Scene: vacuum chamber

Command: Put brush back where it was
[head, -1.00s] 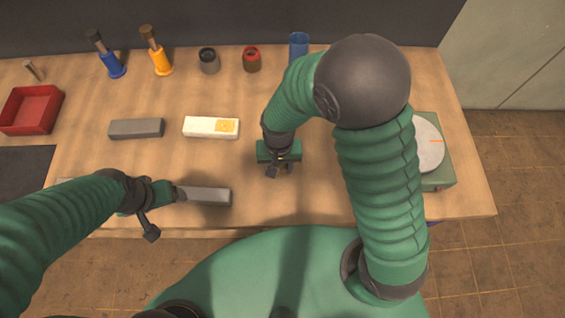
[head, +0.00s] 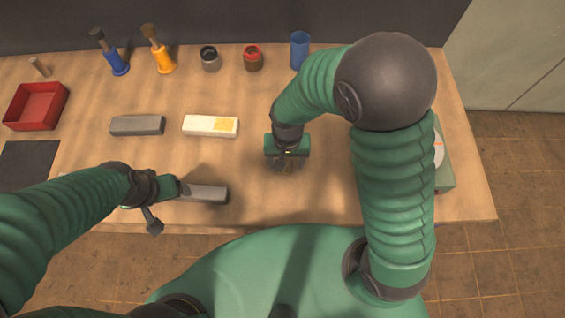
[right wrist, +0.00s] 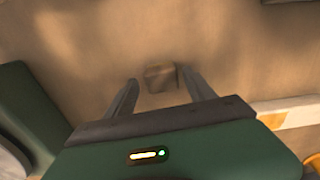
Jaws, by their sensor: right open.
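One brush stands in a blue holder (head: 117,64) and another in an orange holder (head: 163,61), both upright at the back left. My right gripper (head: 285,163) is open above the bare middle of the table, pointing down. In the right wrist view its two fingers (right wrist: 160,92) are apart, with a small brown block-like thing (right wrist: 160,77) showing between and beyond them. I cannot tell whether that is part of a brush. My left gripper (head: 177,188) is at the near end of a dark grey bar (head: 206,194); its jaws are too unclear to read.
Grey (head: 209,59) and red (head: 253,58) jars and a blue cup (head: 300,50) line the back. A green device (head: 445,170) is partly hidden by my right arm.

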